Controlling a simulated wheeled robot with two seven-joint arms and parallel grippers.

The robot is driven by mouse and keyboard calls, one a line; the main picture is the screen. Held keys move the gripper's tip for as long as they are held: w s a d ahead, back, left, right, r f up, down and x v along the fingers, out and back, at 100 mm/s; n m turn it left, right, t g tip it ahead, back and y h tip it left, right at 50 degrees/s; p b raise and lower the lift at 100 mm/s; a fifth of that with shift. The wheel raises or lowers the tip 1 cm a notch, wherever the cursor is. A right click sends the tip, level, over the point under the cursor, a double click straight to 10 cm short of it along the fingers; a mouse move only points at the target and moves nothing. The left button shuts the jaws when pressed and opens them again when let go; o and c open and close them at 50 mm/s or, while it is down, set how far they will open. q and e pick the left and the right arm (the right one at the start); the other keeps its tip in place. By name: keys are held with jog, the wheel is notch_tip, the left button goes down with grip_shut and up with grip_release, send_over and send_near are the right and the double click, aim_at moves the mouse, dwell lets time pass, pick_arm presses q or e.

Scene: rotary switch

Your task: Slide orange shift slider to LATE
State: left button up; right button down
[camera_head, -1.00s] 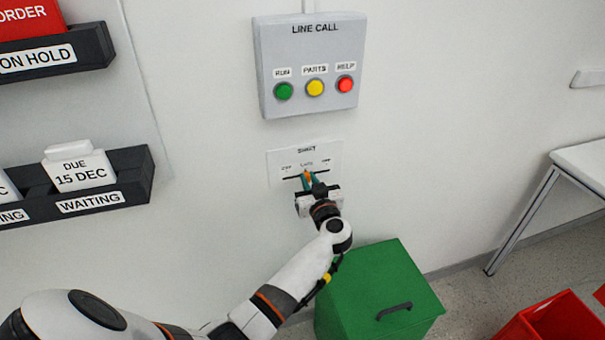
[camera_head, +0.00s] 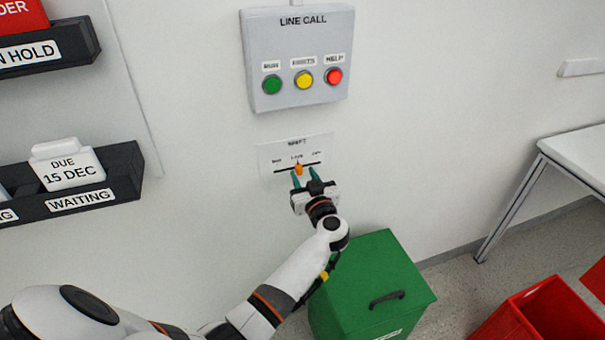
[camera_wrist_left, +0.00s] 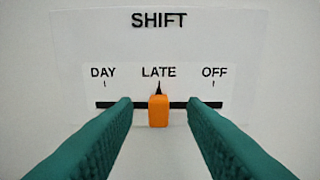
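The orange shift slider (camera_wrist_left: 159,111) sits on a black horizontal track, directly under the LATE mark, between DAY on the left and OFF on the right. It also shows in the head view (camera_head: 298,169) on the white SHIFT plate (camera_head: 270,160). My left gripper (camera_head: 304,178) is open in front of the plate. Its two teal fingers (camera_wrist_left: 159,130) stand on either side of the slider in the left wrist view, with a gap on each side. My right gripper is not in view.
A grey LINE CALL box (camera_head: 298,40) with green, yellow and red buttons is on the wall above. A green bin (camera_head: 365,275) stands below my left arm. Dark wall racks (camera_head: 120,165) are at the left. A white table (camera_head: 580,155) and red bins (camera_head: 545,310) are at the right.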

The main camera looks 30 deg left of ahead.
pick_arm(q)
jog(key=v, duration=1)
jog(key=shift+d, duration=0.2)
jog(key=shift+s, duration=0.1)
